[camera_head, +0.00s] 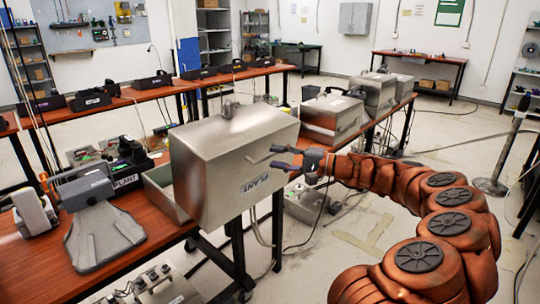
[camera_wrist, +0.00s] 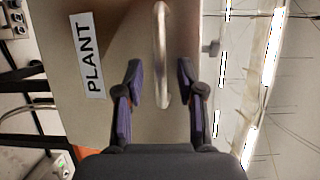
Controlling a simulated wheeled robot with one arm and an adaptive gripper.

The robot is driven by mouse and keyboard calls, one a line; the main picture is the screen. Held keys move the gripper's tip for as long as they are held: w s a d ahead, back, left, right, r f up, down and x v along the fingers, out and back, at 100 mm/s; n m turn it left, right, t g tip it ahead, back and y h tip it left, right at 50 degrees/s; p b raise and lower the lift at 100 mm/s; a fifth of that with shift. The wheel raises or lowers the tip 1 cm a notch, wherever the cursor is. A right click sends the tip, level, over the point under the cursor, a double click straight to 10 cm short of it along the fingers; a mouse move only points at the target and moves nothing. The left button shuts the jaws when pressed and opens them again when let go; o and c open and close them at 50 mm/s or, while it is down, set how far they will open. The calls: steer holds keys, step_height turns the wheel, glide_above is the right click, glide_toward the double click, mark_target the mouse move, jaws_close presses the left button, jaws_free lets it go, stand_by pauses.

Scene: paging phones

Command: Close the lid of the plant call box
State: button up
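The plant call box's lid (camera_head: 225,165) is a large brushed-metal cover with a PLANT label (camera_head: 256,184). It stands swung open at the table's front edge, beside a shallow metal base (camera_head: 160,190) that it partly hides. The label (camera_wrist: 90,55) and a metal bar handle (camera_wrist: 161,50) show on the lid's face in the wrist view. My gripper (camera_head: 284,157) is at that face from the right. In the wrist view my gripper (camera_wrist: 160,75) is open, its purple fingers on either side of the handle with gaps. Contact with the handle is not visible.
A black phone unit (camera_head: 127,165) with a PLANT label stands behind the lid on the wooden table (camera_head: 135,262). A grey bracket-like device (camera_head: 100,225) stands at front left. Other metal boxes (camera_head: 332,115) line the table beyond. Cables hang below the lid.

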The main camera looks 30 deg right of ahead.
steer(key=shift+x, duration=1.45)
jaws_close()
